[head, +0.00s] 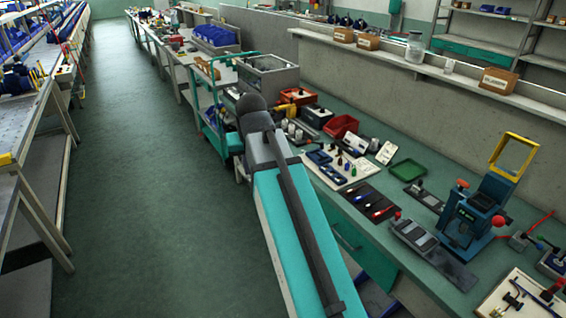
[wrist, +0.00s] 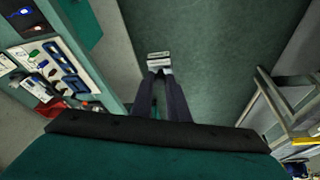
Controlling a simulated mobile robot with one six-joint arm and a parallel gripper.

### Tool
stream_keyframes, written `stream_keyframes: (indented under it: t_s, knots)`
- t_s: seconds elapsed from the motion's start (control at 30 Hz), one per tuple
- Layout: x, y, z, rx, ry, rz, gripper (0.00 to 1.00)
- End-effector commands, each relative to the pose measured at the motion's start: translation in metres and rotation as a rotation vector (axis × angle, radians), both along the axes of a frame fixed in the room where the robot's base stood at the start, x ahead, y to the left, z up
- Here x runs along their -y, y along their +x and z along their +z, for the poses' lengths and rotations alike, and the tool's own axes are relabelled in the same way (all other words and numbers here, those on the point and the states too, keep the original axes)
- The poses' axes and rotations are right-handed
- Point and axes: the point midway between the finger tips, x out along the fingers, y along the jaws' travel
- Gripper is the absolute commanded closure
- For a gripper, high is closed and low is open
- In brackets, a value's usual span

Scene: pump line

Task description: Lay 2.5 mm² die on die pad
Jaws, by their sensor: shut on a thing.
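In the wrist view my gripper (wrist: 160,71) is shut on a small pale grey block with dark lines, which looks like the die (wrist: 159,58). It is held out over the green floor, clear of the bench. No marking on it can be read. In the head view my arm hides the gripper and the block. A long grey plate with lighter slabs, possibly the die pad (head: 412,236), lies on the bench in front of the blue press; I cannot tell for certain.
The blue press (head: 470,222) with a yellow frame stands on the right of the green bench (head: 440,284). A dark tool mat (head: 371,202), a green tray (head: 408,169) and a red bin (head: 342,125) are near it. The floor aisle (head: 130,190) on the left is clear.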

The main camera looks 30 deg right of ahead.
Motion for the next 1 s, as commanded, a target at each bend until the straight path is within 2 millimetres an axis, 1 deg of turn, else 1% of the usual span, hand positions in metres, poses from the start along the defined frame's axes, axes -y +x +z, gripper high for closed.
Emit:
stream_keyframes:
  t_s: [0.03, 0.1, 0.2, 0.3, 0.4, 0.53, 1.0]
  knots:
    - [-0.019, 0.006, -0.001, 0.002, 0.001, 0.040, 1.00]
    - [-0.040, 0.012, -0.003, 0.004, 0.000, 0.091, 1.00]
    - [-0.067, 0.018, -0.005, 0.007, 0.000, 0.153, 1.00]
    - [-0.088, 0.022, -0.008, 0.008, 0.000, 0.200, 1.00]
    - [-0.101, 0.024, -0.009, 0.009, 0.001, 0.229, 1.00]
    - [-0.107, 0.025, -0.009, 0.011, 0.000, 0.243, 1.00]
    - [-0.107, 0.025, -0.009, 0.011, 0.000, 0.243, 1.00]
